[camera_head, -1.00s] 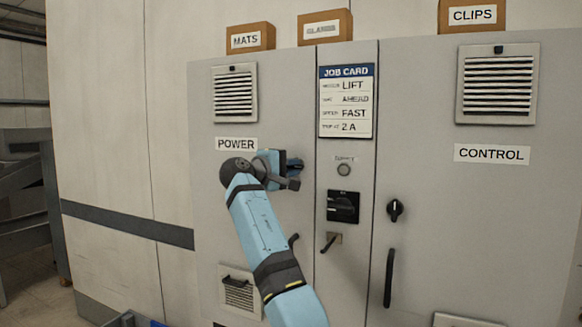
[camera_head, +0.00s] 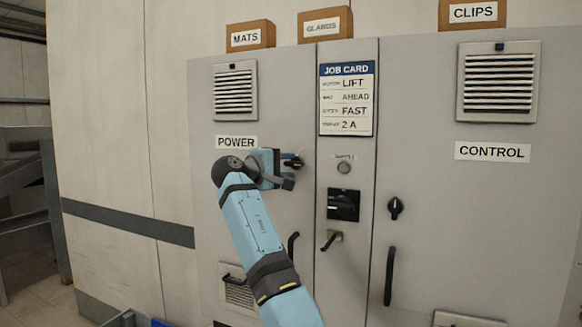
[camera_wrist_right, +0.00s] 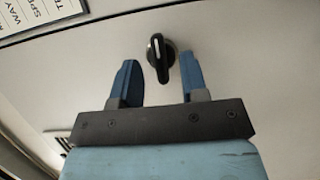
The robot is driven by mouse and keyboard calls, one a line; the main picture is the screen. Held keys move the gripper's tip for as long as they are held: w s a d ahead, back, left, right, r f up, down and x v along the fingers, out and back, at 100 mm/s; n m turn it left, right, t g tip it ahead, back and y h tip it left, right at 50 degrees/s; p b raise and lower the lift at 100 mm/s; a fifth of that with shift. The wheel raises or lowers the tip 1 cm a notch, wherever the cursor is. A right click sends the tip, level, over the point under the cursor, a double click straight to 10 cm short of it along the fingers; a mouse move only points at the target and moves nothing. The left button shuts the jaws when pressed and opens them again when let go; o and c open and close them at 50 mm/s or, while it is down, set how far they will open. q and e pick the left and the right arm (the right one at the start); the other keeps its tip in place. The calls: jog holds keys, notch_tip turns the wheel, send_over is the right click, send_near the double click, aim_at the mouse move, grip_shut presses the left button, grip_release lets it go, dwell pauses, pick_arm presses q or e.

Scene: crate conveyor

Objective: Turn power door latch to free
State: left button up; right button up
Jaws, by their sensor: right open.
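The power door latch (camera_head: 293,162) is a small black knob at the upper right of the POWER door (camera_head: 215,185). Its handle looks roughly sideways in the head view, partly hidden by the gripper. In the right wrist view the latch (camera_wrist_right: 159,58) shows a white mark on its handle. My right gripper (camera_head: 284,168) is open in front of the latch. In the wrist view the two blue fingers (camera_wrist_right: 158,72) stand on either side of the knob, with gaps showing between them and it. My left gripper is not in view.
The job card (camera_head: 346,100), a black switch (camera_head: 343,206) and a small lever (camera_head: 331,240) are on the middle panel. The CONTROL door (camera_head: 470,220) has its own latch (camera_head: 395,208) and handle (camera_head: 389,277). The POWER door handle (camera_head: 292,245) is below my gripper.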

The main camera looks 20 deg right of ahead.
jog(key=v, duration=1.2)
jog(key=shift+b, duration=0.4)
